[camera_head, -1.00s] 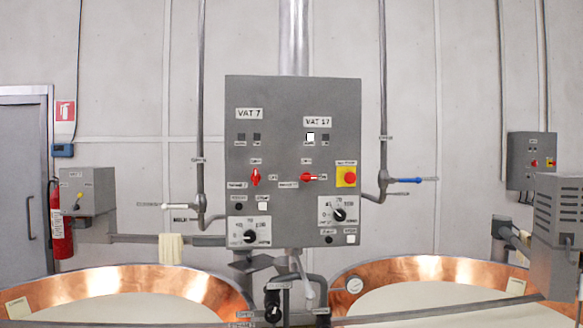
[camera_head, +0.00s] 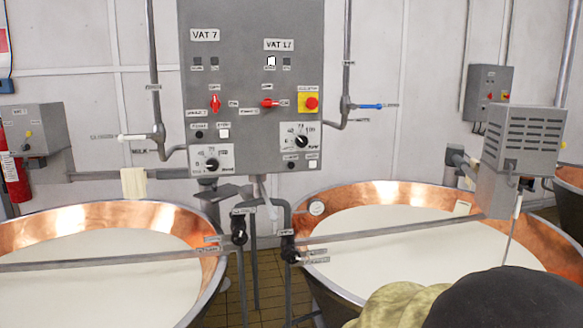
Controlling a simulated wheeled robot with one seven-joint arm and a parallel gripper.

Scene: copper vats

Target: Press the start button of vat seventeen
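The grey control panel (camera_head: 250,100) hangs on the wall ahead. Its right half carries the VAT 17 label (camera_head: 279,45), a lit white lamp (camera_head: 271,62), a red switch (camera_head: 269,102) lying sideways and a dial (camera_head: 302,141). At its lower right are a black button (camera_head: 291,165) and a white button (camera_head: 313,164); their small labels are too blurred to read. The VAT 7 half has its own upright red switch (camera_head: 215,103), black button (camera_head: 199,134) and white button (camera_head: 223,133). My gripper is not in view, and nothing covers the panel's buttons.
Copper vats of white liquid stand in front at left (camera_head: 100,207) and right (camera_head: 360,192). Pipes and valves (camera_head: 239,230) fill the gap between them. A grey box (camera_head: 524,135) stands over the right vat. A dark rounded shape (camera_head: 515,300) and an olive one fill the lower right.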

